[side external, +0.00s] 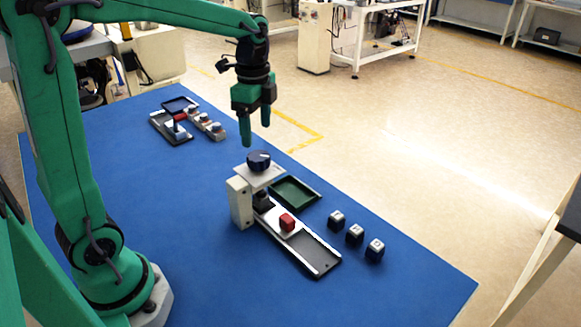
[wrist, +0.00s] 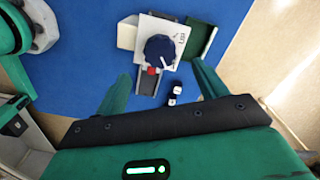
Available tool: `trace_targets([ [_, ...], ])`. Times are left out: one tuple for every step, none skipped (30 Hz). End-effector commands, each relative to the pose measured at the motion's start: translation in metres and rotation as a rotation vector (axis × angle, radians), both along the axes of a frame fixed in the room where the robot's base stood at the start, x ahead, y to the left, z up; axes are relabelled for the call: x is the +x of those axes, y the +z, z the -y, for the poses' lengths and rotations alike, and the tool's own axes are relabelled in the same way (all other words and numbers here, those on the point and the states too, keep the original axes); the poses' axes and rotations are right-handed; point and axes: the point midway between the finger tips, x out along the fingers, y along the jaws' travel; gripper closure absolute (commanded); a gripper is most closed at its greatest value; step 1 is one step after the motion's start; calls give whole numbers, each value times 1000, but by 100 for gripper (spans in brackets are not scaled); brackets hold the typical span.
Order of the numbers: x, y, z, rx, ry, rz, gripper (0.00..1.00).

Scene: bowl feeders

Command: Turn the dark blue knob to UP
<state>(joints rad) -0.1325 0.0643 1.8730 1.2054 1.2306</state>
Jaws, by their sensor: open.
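The dark blue knob (side external: 259,160) sits on top of a white plate (side external: 270,176) on a white post, upright. The wrist view shows the knob (wrist: 160,48) from above, with a white pointer mark and small lettering on the plate (wrist: 183,38) to its right; the lettering is too small to read surely. My gripper (side external: 257,136) is open and empty, pointing down above the knob and apart from it. In the wrist view its two green fingers (wrist: 160,72) are spread, with the knob beyond their tips.
Below the plate is a track with a red block (side external: 287,222). A green tray (side external: 293,192) lies beside it. Several dark blocks with light tops (side external: 355,234) stand to the right. Another feeder (side external: 172,128) with small blocks and a dark tray (side external: 180,104) is at the back left.

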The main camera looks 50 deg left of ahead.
Motion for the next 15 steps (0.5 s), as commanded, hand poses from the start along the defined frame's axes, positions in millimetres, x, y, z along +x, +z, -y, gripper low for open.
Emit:
trace_targets([
  [0,-4,0,0,0,-2,29],
  [0,-6,0,0,0,-1,29],
  [0,-10,0,0,0,-1,29],
  [0,-13,0,0,1,-2,29],
  [-1,-16,0,0,1,-2,29],
  [-1,-21,0,0,1,-2,29],
  [-1,-24,0,0,1,-3,29],
  [0,-28,0,0,1,-2,29],
  [-1,-34,0,0,1,-3,29],
  [-1,-37,0,0,1,-3,29],
  [0,-41,0,0,1,-2,29],
  [-1,-46,0,0,1,-2,29],
  [-1,-49,0,0,1,-2,29],
  [-1,-53,0,0,1,-2,29],
  [-1,-57,0,0,1,-3,29],
])
